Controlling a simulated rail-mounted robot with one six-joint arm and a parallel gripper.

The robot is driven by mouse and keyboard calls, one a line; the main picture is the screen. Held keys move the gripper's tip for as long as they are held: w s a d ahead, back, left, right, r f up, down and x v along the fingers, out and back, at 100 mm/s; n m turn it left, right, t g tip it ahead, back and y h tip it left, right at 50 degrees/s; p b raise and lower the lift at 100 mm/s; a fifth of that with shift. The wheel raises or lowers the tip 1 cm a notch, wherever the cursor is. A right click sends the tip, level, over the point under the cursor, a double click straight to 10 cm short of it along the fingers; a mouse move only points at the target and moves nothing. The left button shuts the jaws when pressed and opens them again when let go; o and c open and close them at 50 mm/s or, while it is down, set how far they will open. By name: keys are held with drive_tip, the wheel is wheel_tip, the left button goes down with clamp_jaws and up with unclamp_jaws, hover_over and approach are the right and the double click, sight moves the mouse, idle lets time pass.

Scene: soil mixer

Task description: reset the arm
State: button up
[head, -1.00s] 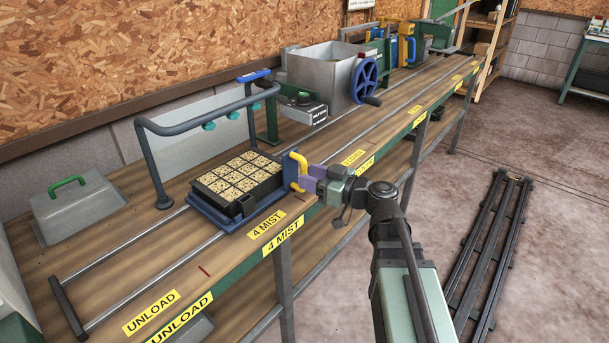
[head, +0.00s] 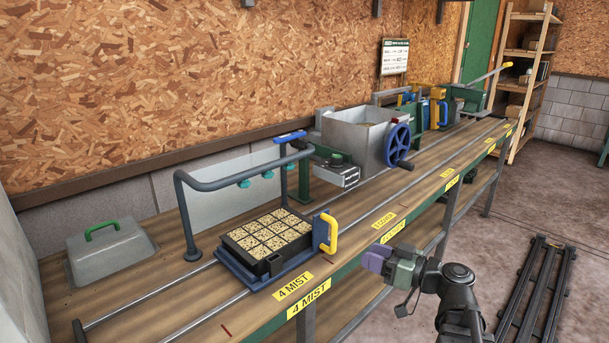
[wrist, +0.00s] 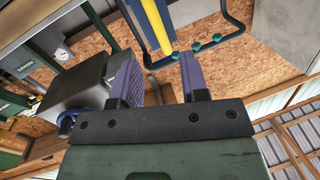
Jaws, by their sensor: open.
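My gripper (head: 376,259) is off the front edge of the bench in the head view, open and empty. It is apart from the yellow handle (head: 331,233) of the blue tray carriage (head: 245,278). In the wrist view the two purple fingers of my gripper (wrist: 157,80) stand apart, with the yellow handle (wrist: 155,22) beyond them. The carriage sits on the rails at the 4 MIST label and bears a black seed tray (head: 268,242) with soil-coloured cells.
A grey mist frame (head: 183,215) arches behind the tray. A hopper with a blue wheel (head: 398,145) stands further along the bench. A lid with a green handle (head: 110,250) lies at left. The floor (head: 420,325) in front of the bench is open near my arm.

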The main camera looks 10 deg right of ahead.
drive_tip(key=s+a+f+m+g+h, duration=0.1)
drive_tip(key=s+f+m+g+h, duration=0.45)
drive_tip(key=f+h, duration=0.2)
drive_tip(key=s+a+f+m+g+h, duration=0.1)
drive_tip(key=s+f+m+g+h, duration=0.4)
drive_tip(key=f, duration=0.4)
wheel_tip(320, 180, up, 18)
drive_tip(key=w+a+n+h+p, duration=0.1)
drive_tip(key=a+n+p, duration=0.1)
drive_tip(key=p, duration=1.5)
drive_tip(key=shift+w+a+f+p, duration=0.15)
drive_tip(key=shift+w+a+p, duration=0.1)
drive_tip(key=shift+a+p, duration=0.15)
